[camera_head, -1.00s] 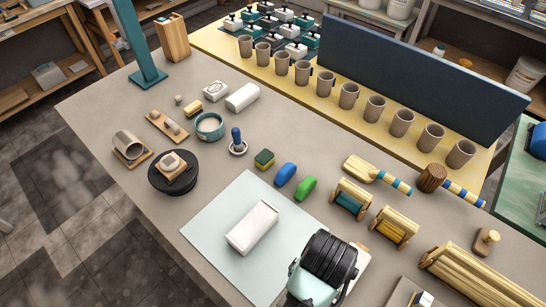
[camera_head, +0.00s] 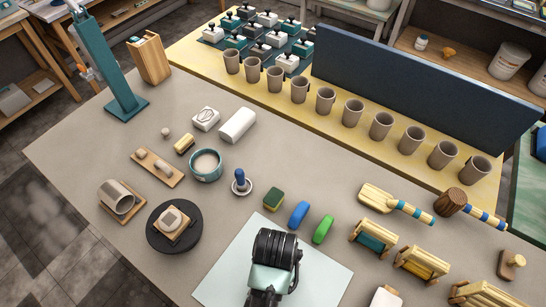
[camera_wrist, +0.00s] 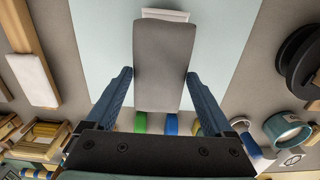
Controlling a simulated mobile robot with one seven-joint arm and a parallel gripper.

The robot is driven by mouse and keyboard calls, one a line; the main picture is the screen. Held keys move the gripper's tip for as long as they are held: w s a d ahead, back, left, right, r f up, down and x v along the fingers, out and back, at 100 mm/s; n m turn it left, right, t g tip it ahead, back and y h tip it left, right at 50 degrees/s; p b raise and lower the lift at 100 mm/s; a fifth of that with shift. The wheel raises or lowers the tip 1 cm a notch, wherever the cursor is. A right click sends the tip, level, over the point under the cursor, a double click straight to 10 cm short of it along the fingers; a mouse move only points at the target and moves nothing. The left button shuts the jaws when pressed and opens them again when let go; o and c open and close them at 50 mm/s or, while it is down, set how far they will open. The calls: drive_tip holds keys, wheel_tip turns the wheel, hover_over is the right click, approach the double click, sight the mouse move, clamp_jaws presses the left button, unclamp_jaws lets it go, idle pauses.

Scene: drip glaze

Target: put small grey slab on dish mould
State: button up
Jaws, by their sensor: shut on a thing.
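My gripper (camera_wrist: 160,75) is shut on a grey slab (camera_wrist: 165,65) in the wrist view, with one blue finger against each long side. The edge of a white thing (camera_wrist: 165,14) shows behind the slab, over the pale mat (camera_wrist: 105,50). In the head view my arm hides the slab and the white thing; the mat (camera_head: 325,275) shows around it. A small white block with an oval marking (camera_head: 206,118), which looks like the dish mould, stands at the back left, well away from my gripper; it also shows in the wrist view (camera_wrist: 291,159).
A black turntable (camera_head: 155,240) carries a wooden board with a pale piece. A sponge (camera_head: 273,200) and blue and green pieces lie behind the mat.

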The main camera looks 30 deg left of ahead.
drive_tip(key=shift+f, duration=2.1)
drive_tip(key=shift+a+f, duration=0.1)
drive_tip(key=o, duration=1.3)
drive_tip(key=shift+c, duration=0.2)
wheel_tip(320, 180, up, 12)
